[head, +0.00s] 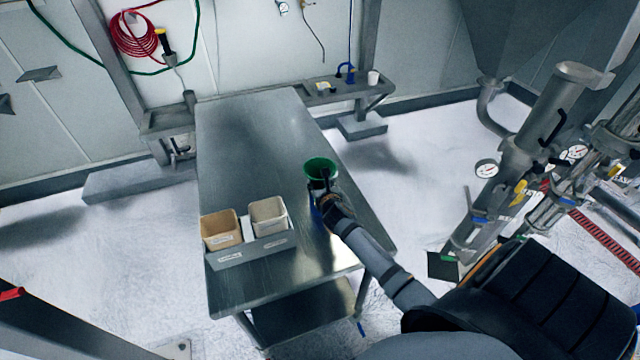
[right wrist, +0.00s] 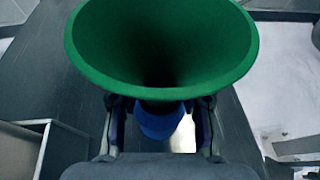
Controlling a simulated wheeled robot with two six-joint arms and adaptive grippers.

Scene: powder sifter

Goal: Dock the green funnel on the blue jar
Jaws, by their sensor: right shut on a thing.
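The green funnel (head: 321,168) is upright with its wide mouth up, above the right part of the steel table. It fills the top of the right wrist view (right wrist: 160,75). My right gripper (head: 325,190) is shut on the funnel below its rim; its fingers show on both sides in the right wrist view (right wrist: 160,115). The blue jar (right wrist: 160,125) shows directly below the funnel, mostly hidden by the funnel and my gripper. I cannot tell whether the funnel touches or sits in the jar. My left gripper is not in view.
A grey tray (head: 252,252) with a tan bin (head: 221,230) and a whitish bin (head: 268,215) stands left of the funnel on the steel table (head: 250,140). The table's far half is clear. Pipes and gauges (head: 486,170) stand at the right.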

